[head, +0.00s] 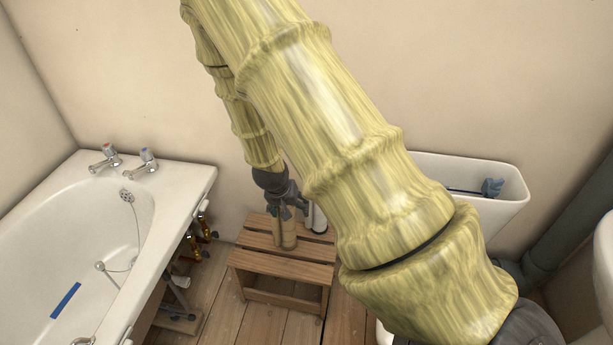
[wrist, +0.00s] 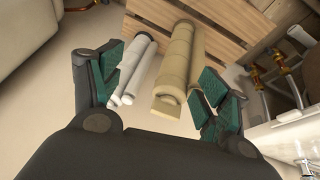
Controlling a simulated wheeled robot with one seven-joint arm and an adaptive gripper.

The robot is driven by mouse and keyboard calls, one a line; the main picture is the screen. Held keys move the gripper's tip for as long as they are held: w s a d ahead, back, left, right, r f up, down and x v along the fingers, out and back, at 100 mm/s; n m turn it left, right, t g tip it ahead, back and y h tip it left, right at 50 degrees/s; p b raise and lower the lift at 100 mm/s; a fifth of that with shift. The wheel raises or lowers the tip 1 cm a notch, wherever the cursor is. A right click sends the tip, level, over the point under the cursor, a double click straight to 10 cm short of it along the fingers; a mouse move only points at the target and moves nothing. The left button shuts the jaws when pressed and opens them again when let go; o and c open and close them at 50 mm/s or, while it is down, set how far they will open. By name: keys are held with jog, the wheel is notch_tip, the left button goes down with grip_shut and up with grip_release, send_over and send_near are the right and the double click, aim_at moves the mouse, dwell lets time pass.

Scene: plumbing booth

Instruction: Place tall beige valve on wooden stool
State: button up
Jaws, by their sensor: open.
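The tall beige valve (head: 289,236) stands upright on the slatted wooden stool (head: 255,261), as far as the head view shows. In the wrist view the beige valve (wrist: 182,55) points its near end toward my gripper, with the stool (wrist: 222,17) behind it. My gripper (head: 286,200) is at the valve's upper end. In the wrist view my gripper (wrist: 162,80) is open, its green-padded fingers on either side of the valve, with gaps showing. The valve's top is partly hidden by my gripper in the head view.
A white cylindrical piece (wrist: 135,68) stands beside the valve, also between my fingers; it shows in the head view (head: 318,219). A bathtub (head: 170,205) is on the left, with copper pipework (head: 207,228) by its side. A white cistern (head: 490,205) is on the right.

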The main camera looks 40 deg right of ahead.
jog(key=s+a+f+n+g, duration=0.1)
jog(key=s+a+f+n, duration=0.15)
jog(key=s+f, duration=0.45)
jog(key=s+a+f+n, duration=0.25)
jog(key=s+f, duration=0.25)
jog(key=s, duration=0.4)
jog(key=s+a+f+n+y, duration=0.1)
jog(key=s+a+f+y, duration=0.1)
jog(key=s+a, duration=0.4)
jog(key=s+a+f+n+y, duration=0.2)
jog(key=s+a, duration=0.3)
jog(key=s, duration=0.4)
jog(key=shift+a+f+g, duration=0.4)
jog(key=shift+f, duration=0.5)
jog(key=shift+s, duration=0.1)
